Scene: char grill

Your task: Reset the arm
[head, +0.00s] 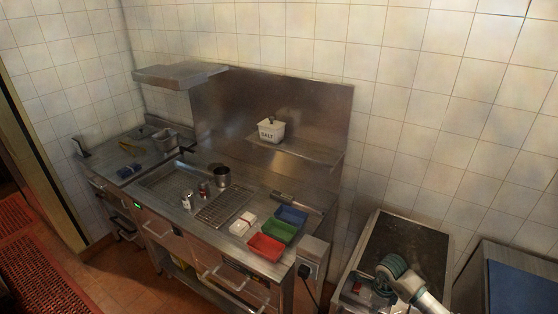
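Part of one of my arms, white with teal joint rings, shows at the lower right, over the front of the steel unit there. I cannot make out a gripper on it. My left arm and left gripper are not in view.
A steel counter (152,203) holds a wire rack (224,206), a metal pot (222,176), small cans (187,201), and red (266,247), green (280,231) and blue (292,215) trays. A white SALT tub (271,130) sits on a wall shelf (305,152). A dark-topped steel unit (408,240) stands at right.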

